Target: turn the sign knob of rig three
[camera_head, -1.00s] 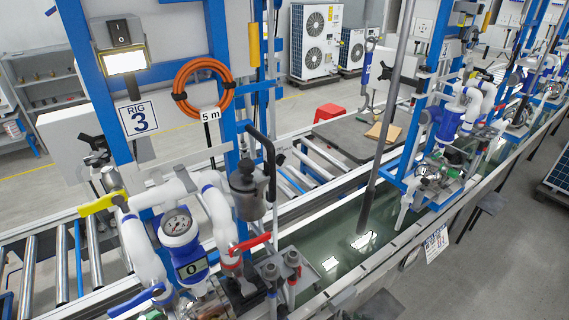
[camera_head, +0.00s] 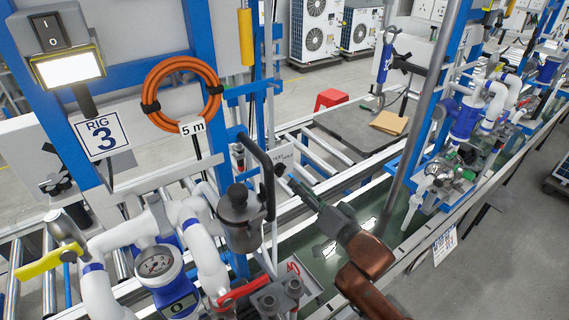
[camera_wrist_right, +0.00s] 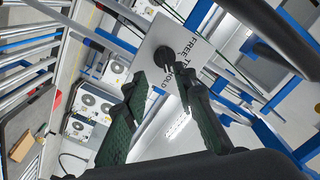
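The sign (camera_wrist_right: 190,40) is a white plate with black lettering, of which FREE and HOLD can be read, in the right wrist view. A black knob (camera_wrist_right: 166,58) sits on its face. My right gripper (camera_wrist_right: 163,77) is open, its two dark green fingers apart, with the knob just beyond and between the tips. In the head view my right gripper (camera_head: 293,184) points toward rig three, beside the black bent lever and grey canister. The RIG 3 label (camera_head: 102,136) hangs at upper left. My left gripper is not in view.
A black bent lever (camera_head: 262,160) and grey canister (camera_head: 240,215) stand close left of my gripper. White pipes, a gauge (camera_head: 156,264) and a red handle (camera_head: 243,292) are below. A grey pole (camera_head: 425,120) rises on the right. Orange hose (camera_head: 182,95) hangs above.

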